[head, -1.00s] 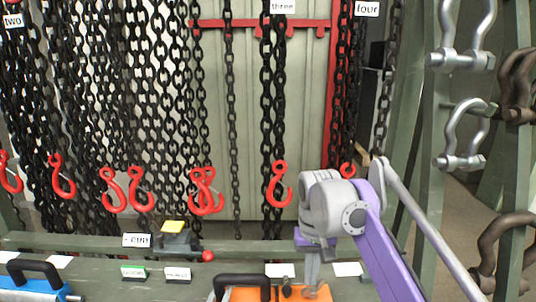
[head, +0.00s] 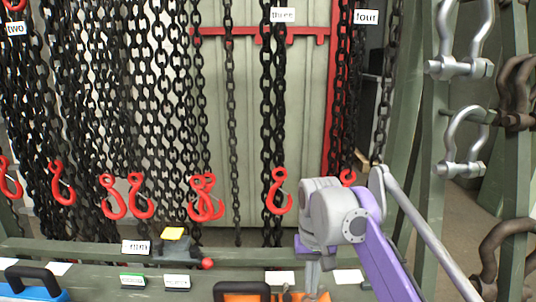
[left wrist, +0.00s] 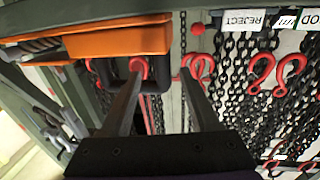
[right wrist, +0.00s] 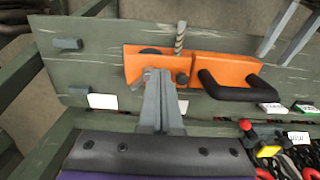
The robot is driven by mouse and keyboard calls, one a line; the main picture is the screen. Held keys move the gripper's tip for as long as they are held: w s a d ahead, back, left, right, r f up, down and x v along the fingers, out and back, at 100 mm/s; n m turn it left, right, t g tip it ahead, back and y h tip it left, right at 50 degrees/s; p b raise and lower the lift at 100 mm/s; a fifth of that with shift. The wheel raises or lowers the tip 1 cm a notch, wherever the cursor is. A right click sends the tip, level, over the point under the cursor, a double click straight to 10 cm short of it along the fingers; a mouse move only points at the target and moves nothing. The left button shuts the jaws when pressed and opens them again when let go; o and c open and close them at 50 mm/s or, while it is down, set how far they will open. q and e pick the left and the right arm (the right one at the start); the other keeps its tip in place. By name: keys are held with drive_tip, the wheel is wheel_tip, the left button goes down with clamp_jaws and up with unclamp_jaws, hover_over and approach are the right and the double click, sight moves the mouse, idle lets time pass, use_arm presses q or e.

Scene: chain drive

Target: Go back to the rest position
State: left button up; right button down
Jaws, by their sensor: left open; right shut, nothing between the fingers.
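My right gripper (head: 313,287) is near the bottom of the head view, beside an orange tool with a black handle (head: 242,288). In the right wrist view the right gripper's fingers (right wrist: 160,82) are together and empty, in front of the orange tool (right wrist: 222,70); I cannot tell whether they touch it. My left gripper is outside the head view. In the left wrist view its two fingers (left wrist: 163,75) are spread apart. An orange body (left wrist: 120,42) and a black handle show beyond them, with nothing visibly held.
Black chains (head: 170,110) with red hooks (head: 278,190) hang behind the green bench (head: 225,262). A blue tool (head: 33,285) stands at the lower left. Grey shackles (head: 460,140) hang on a green post at right. Small labels and a yellow-topped item (head: 173,234) lie along the bench.

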use_arm(q)
drive_tip(key=s+a+f+n+g+y, duration=0.3)
drive_tip(key=s+a+f+g+y, duration=0.3)
drive_tip(key=s, duration=0.3)
drive_tip(key=s+d+f+g+h, duration=0.1)
drive_tip(key=s+f+g, duration=0.15)
drive_tip(key=s, duration=0.45)
drive_tip(key=s+d+f+g+h, duration=0.1)
drive_tip(key=s+f+g, duration=0.1)
drive_tip(key=s+g, duration=0.3)
use_arm(e)
drive_tip(key=s+d+f+t, duration=0.2)
drive_tip(key=s+d+f, duration=0.2)
drive_tip(key=s+f, duration=0.8)
drive_tip(key=s+d+f+t, duration=0.2)
drive_tip(key=s+d+f, duration=0.2)
drive_tip(key=s+f, duration=0.8)
use_arm(q)
wheel_tip(320, 180, up, 22)
drive_tip(key=t+p, duration=0.1)
drive_tip(key=p, duration=1.8)
drive_tip(key=shift+r+m+h+p, duration=0.15)
drive_tip(key=shift+m+h+p, duration=0.15)
drive_tip(key=shift+m+p, duration=0.1)
use_arm(e)
wheel_tip(320, 180, up, 24)
drive_tip(key=s+t, duration=0.1)
